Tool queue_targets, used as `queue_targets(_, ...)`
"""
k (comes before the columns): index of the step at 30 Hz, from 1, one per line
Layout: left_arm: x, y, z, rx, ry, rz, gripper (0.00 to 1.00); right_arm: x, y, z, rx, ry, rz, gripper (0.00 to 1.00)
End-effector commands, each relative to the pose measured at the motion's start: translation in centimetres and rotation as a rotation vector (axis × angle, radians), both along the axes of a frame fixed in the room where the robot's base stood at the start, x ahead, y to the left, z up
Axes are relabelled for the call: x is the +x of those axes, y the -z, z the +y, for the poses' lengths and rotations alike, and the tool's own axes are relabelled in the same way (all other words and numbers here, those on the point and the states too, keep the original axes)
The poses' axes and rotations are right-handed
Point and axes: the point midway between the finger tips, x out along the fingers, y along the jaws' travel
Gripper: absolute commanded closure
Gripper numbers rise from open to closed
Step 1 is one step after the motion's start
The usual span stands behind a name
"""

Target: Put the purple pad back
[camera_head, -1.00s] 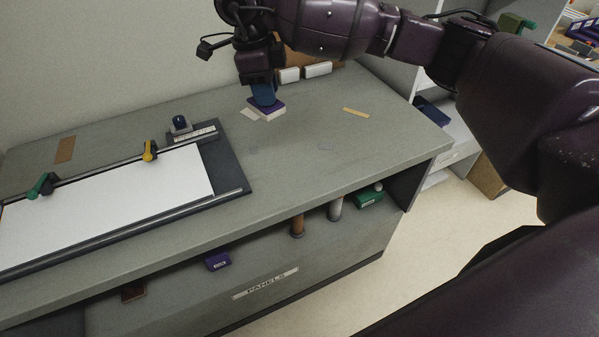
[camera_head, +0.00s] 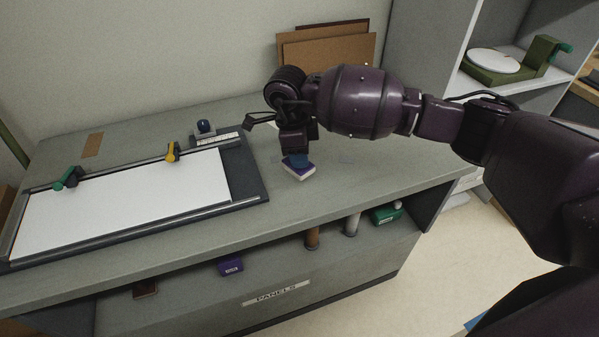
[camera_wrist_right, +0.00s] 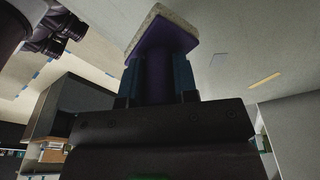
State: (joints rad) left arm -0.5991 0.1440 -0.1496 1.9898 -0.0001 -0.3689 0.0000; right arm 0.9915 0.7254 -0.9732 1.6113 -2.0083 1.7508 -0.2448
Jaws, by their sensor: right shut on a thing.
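The purple pad (camera_head: 299,170) is a small block with a purple top and a pale, cream-coloured underside. My right gripper (camera_head: 297,158) is shut on it from above, with blue fingers. It is over the grey bench, just right of the cutting board; I cannot tell if the pad touches the bench top. In the right wrist view the pad (camera_wrist_right: 160,32) sits between the blue fingertips (camera_wrist_right: 159,75), its pale face pointing away from the gripper. My left gripper is not in view.
The grey bench (camera_head: 340,195) has free room right of the pad. The cutting board (camera_head: 262,190) with a white sheet (camera_head: 120,205) lies left. Below, the shelf holds a purple box (camera_head: 230,267), a green box (camera_head: 386,214) and two rollers (camera_head: 313,238). Brown boards (camera_head: 325,48) lean at the back.

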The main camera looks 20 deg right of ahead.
Motion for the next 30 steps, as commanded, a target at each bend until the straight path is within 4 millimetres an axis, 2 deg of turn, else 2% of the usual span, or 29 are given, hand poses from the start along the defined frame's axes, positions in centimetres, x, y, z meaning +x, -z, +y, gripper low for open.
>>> queue_targets(3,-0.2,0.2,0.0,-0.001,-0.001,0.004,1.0,0.0,1.4,0.0,0.0,0.0,0.001,0.95)
queue_targets(10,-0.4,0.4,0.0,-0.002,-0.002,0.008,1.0,0.0,2.6,0.0,0.0,-0.001,0.001,0.95)
queue_targets(18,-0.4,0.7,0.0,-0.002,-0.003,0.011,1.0,0.0,6.0,0.0,0.0,0.0,0.001,0.95)
queue_targets(30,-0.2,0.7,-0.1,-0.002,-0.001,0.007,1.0,0.0,6.4,0.0,-0.001,-0.001,0.0,0.95)
